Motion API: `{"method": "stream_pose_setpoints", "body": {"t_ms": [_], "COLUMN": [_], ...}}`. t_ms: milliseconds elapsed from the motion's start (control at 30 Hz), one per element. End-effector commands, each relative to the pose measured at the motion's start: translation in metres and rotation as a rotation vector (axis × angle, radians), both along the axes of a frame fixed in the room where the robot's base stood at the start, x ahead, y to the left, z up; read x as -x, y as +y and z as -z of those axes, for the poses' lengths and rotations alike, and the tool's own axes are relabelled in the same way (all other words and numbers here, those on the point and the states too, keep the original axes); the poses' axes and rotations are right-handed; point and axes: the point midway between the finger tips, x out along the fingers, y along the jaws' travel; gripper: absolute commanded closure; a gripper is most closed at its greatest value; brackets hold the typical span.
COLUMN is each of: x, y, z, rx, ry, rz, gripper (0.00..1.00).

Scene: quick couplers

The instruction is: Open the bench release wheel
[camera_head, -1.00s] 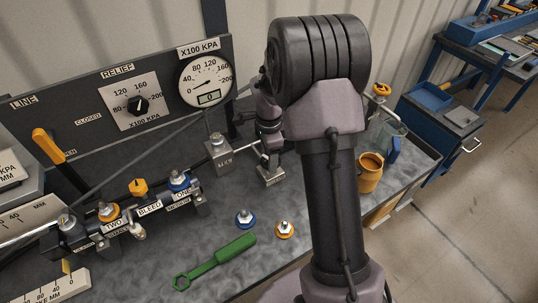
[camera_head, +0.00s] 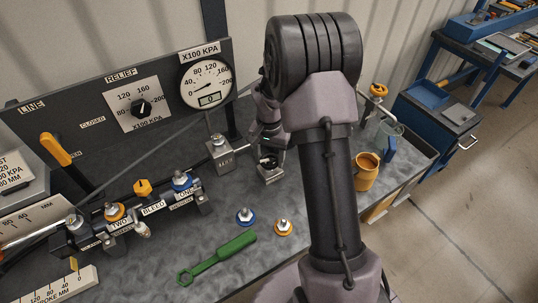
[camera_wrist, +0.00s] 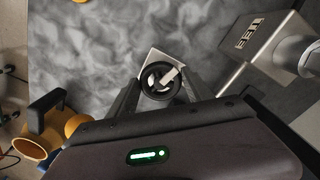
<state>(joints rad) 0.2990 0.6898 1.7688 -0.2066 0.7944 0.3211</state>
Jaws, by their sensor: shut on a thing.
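The release wheel (camera_wrist: 151,88) is a small black ring with a pale bar across its middle. It sits on a square metal block (camera_wrist: 152,58) on the bench. My gripper (camera_wrist: 162,86) is shut on the wheel, one dark finger on each side of it. In the head view my gripper (camera_head: 269,150) reaches down onto the small block (camera_head: 271,176), behind my arm. The fingers and wheel are small and partly hidden there, so the wheel's exact angle is hard to tell.
A metal block with a post (camera_head: 220,157) stands close left of the wheel. An orange mug (camera_head: 367,172) is to the right. A green wrench (camera_head: 215,260) and two small fittings (camera_head: 245,216) (camera_head: 283,228) lie in front. The gauge panel (camera_head: 130,110) stands behind.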

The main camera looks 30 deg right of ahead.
Motion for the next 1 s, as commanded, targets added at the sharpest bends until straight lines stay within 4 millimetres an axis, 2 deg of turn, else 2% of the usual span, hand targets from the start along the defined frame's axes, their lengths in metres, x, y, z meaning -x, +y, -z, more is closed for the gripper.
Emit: {"method": "stream_pose_setpoints", "body": {"t_ms": [1000], "x": [0.0011], "y": [-0.0041], "z": [-0.0022], "rx": [0.001], "ry": [-0.001], "rz": [-0.962], "gripper": [0.82]}}
